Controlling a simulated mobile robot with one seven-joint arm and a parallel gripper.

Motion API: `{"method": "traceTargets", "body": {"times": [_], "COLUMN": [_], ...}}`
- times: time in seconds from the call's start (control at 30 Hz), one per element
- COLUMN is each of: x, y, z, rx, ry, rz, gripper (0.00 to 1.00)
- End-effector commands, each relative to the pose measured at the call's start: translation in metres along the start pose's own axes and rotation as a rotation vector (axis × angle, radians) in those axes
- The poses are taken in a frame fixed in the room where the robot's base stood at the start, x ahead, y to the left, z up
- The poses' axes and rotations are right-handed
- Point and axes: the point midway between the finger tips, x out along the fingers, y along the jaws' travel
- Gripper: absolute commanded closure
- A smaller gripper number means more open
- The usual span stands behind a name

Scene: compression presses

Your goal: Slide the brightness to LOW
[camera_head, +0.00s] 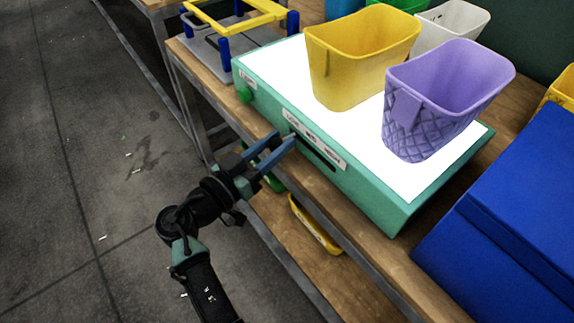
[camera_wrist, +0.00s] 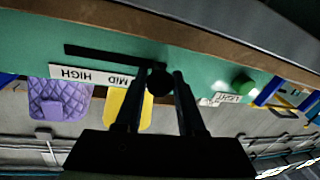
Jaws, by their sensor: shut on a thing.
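A green light box with a bright white top (camera_head: 270,62) stands on the wooden bench. Its front face carries a dark slot (camera_head: 318,157) with LOW, MID and HIGH labels (camera_head: 313,138) above it. In the wrist view, which is upside down, the slot (camera_wrist: 95,53) runs to a round black slider knob (camera_wrist: 159,81). My gripper (camera_head: 286,140) is at the slot's LOW end, and its fingers (camera_wrist: 166,76) are shut on the knob. The knob sits past the MID label (camera_wrist: 120,80), at the slot's right end there. The LOW label is hidden behind my fingers in the wrist view.
A yellow bin (camera_head: 350,65) and a purple bin (camera_head: 440,105) stand on the lit top. A green button (camera_head: 244,94) is on the front face, left of the slot. A blue box (camera_head: 515,220) lies at right.

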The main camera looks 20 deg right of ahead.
Motion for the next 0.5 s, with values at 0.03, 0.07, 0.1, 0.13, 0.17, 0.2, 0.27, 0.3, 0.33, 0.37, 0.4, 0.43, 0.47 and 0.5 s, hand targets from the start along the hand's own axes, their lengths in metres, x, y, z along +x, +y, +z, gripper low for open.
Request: {"method": "traceTargets", "body": {"times": [0.03,0.07,0.1,0.13,0.17,0.2,0.27,0.3,0.33,0.37,0.4,0.43,0.47,0.5], "x": [0.0005,0.0007,0.0008,0.0009,0.0009,0.0009,0.0008,0.0007,0.0007,0.0007,0.0006,0.0006,0.0006,0.0006], "y": [-0.0047,-0.006,-0.0071,-0.0077,-0.0081,-0.0084,-0.0086,-0.0087,-0.0088,-0.009,-0.0091,-0.0093,-0.0094,-0.0095], "z": [0.0029,0.0021,0.0013,0.0008,0.0002,-0.0004,-0.0012,-0.0015,-0.0016,-0.0017,-0.0019,-0.002,-0.0021,-0.0023], "rx": [0.001,0.0,-0.001,-0.001,-0.002,-0.002,-0.001,-0.001,-0.001,-0.001,0.0,0.0,0.0,0.0], "ry": [-0.001,-0.001,-0.002,-0.003,-0.003,-0.003,-0.003,-0.003,-0.003,-0.003,-0.002,-0.002,-0.002,-0.001], "rz": [-0.002,-0.002,-0.003,-0.003,-0.004,-0.004,-0.005,-0.006,-0.007,-0.007,-0.008,-0.008,-0.009,-0.009], "gripper": [1.0,1.0,1.0,1.0,1.0,1.0,1.0,1.0,1.0,1.0,1.0,1.0,0.6,0.53]}}
